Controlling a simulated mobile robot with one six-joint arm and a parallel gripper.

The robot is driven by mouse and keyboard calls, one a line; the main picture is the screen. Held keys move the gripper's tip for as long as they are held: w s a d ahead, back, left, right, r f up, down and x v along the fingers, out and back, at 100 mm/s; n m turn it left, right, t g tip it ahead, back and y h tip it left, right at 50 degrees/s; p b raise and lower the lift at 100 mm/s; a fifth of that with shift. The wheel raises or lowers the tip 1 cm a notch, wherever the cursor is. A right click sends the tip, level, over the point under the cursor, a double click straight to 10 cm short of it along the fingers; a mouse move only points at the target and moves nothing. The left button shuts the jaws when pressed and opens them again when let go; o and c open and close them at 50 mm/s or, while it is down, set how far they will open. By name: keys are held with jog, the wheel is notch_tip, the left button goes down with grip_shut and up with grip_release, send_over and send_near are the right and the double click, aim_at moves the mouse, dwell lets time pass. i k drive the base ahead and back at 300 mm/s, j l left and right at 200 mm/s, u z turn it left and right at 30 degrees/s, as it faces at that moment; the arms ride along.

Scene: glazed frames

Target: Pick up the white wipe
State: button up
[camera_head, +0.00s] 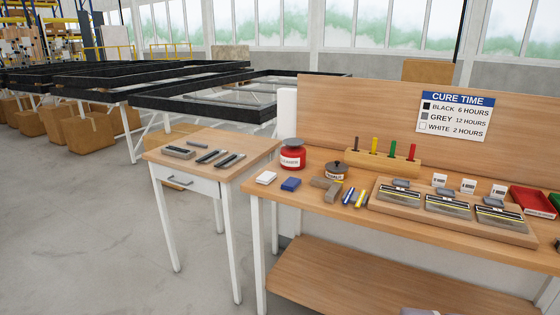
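Nothing covers the white wipe. My gripper does not show in this view, so its state and its place relative to the wipe are hidden.
Grey blocks (325,186), marker-like sticks and a wooden tray (452,224) lie rightward. A small side table (222,171) with tools adjoins at left. The floor in front is clear.

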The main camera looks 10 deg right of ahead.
aim_at(266, 177)
jog(key=i+j+z, duration=0.4)
jog(key=i, duration=0.4)
jog(key=i+j+z, duration=0.4)
jog(key=i+j, duration=0.25)
jog(key=i+j+z, duration=0.4)
jog(key=i+j, duration=0.3)
jog(key=j, duration=0.15)
